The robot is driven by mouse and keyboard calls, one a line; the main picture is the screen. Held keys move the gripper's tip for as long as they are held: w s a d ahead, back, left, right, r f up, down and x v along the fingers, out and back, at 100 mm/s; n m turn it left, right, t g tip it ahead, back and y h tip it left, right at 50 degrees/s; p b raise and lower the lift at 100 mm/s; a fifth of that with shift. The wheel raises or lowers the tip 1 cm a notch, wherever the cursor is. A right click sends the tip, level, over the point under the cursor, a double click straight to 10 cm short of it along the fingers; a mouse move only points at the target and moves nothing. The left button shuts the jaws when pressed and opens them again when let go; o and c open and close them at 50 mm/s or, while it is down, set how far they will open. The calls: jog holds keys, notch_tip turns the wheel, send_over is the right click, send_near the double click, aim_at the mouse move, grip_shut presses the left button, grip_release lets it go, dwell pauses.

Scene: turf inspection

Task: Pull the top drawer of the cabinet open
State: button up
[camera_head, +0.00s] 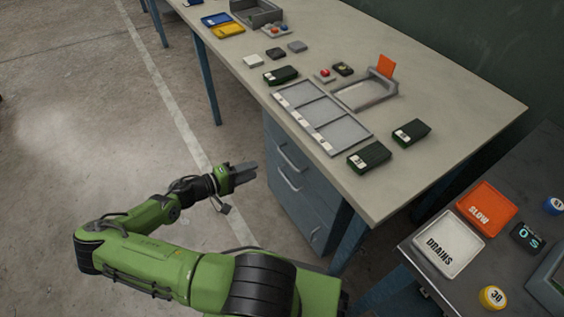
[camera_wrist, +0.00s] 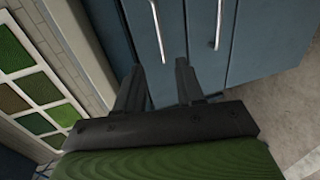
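The blue-grey cabinet (camera_head: 305,195) stands under the long table, with several drawers stacked one above another, all apparently shut. The top drawer's pale bar handle (camera_head: 291,158) is just below the tabletop. My gripper (camera_head: 256,168) is left of the drawer fronts, pointing at them. In the wrist view, my gripper (camera_wrist: 160,68) has its two dark fingers apart with nothing between them. The handle (camera_wrist: 157,30) nearest the tabletop side lies ahead of the gap, apart from the fingers. A second handle (camera_wrist: 217,25) is to its right.
The long table (camera_head: 420,165) carries a grey three-part tray (camera_head: 325,122), dark boxes (camera_head: 370,157) and small items. A lower dark table (camera_head: 410,245) stands at right with labelled trays. The concrete floor (camera_head: 90,130) left of the cabinet is clear.

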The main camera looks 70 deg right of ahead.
jog(key=b+x, duration=0.2)
jog(key=x, duration=1)
jog(key=shift+s+d+f, duration=0.15)
jog(key=shift+s+d, duration=0.05)
jog(key=shift+s, duration=0.15)
grip_shut()
